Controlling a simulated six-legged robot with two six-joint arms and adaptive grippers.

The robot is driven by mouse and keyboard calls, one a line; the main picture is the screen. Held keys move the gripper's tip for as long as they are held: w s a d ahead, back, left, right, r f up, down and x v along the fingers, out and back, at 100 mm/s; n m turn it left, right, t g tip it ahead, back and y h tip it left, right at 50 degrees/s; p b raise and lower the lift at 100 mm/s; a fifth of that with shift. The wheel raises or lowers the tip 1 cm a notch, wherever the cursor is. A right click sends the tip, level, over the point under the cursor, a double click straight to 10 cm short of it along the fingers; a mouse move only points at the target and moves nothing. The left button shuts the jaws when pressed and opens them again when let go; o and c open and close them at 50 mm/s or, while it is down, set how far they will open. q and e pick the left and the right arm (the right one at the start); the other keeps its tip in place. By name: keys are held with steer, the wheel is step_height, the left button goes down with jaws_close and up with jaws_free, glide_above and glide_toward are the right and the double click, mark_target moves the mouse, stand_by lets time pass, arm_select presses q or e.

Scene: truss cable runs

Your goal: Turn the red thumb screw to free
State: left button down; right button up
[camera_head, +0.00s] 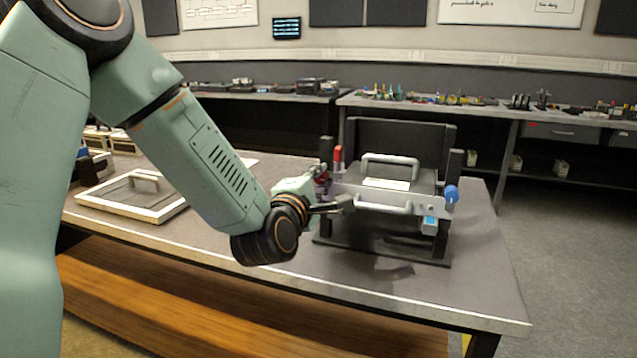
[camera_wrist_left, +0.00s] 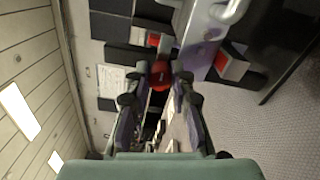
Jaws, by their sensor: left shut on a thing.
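The red thumb screw (camera_wrist_left: 161,74) shows as a red round knob between the two fingertips in the left wrist view. My left gripper (camera_wrist_left: 161,72) is shut on it, with one finger on each side. In the head view my left gripper (camera_head: 322,184) is at the left side of the black and grey fixture (camera_head: 385,252) on the table; the wrist and fingers largely hide the screw there. The fixture carries a grey unit (camera_head: 425,205) with two bar handles. My right gripper is in neither view.
A red-topped upright part (camera_head: 338,155) stands close to the left gripper. A blue knob (camera_head: 451,194) sits on the fixture's right side. A framed panel with a handle (camera_head: 132,208) lies on the table at left. The table (camera_head: 485,270) is clear at front right.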

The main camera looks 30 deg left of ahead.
arm_select(q)
steer(key=shift+r, duration=0.1)
steer(key=c, duration=1.1)
jaws_free()
steer(key=shift+c, duration=0.2)
steer(key=shift+s, duration=0.1)
steer(key=v, duration=0.7)
steer(key=shift+s+d, duration=0.1)
steer(key=shift+s, duration=0.05)
